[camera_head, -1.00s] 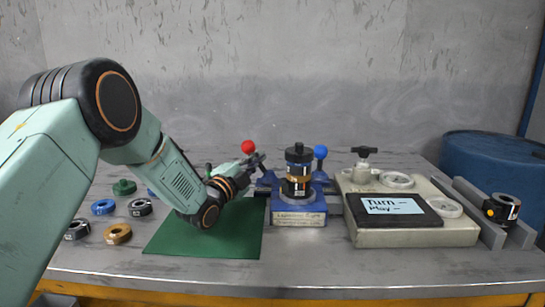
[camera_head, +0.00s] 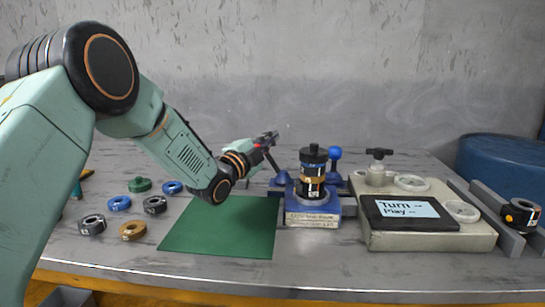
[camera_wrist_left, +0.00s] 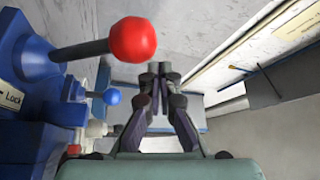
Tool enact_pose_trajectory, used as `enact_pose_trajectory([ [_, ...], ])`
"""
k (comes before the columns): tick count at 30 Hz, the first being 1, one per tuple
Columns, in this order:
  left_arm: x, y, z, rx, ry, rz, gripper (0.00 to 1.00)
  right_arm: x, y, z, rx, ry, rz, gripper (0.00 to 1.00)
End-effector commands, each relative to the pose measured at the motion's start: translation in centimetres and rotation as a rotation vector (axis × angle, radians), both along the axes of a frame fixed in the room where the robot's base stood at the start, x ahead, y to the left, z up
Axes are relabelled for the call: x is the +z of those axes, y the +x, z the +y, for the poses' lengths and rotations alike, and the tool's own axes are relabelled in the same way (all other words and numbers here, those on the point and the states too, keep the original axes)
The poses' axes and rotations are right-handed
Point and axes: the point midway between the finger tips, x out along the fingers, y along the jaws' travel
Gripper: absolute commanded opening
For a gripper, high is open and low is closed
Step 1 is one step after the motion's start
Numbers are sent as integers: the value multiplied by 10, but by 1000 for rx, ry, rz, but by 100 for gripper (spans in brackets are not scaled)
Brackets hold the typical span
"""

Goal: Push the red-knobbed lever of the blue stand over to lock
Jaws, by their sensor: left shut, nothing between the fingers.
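The blue stand (camera_head: 322,210) sits on the table, with a black-topped motor assembly (camera_head: 312,172) upright in it. The lever's dark rod (camera_head: 274,164) leans up and left from the stand's left side. Its red knob (camera_wrist_left: 133,40) shows clearly in the left wrist view. In the head view only a bit of red shows past my gripper. My left gripper (camera_head: 274,136) is shut and empty at the knob's height. In the wrist view its fingertips (camera_wrist_left: 160,68) are just right of the knob, and a gap shows. My right gripper is not in view.
A blue-knobbed lever (camera_head: 335,154) stands on the stand's right side. A green mat (camera_head: 222,232) lies left of the stand, with several rings beyond it. A beige box with a screen (camera_head: 408,211) stands to the right.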

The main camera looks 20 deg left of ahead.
Motion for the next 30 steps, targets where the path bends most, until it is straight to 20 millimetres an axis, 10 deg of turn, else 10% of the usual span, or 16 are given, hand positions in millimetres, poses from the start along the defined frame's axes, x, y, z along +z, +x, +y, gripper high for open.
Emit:
enact_pose_trajectory([
  [9,41,0,-1,-3,2,2,0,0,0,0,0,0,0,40],
  [30,44,-1,-2,-4,2,2,0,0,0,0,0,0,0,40],
])
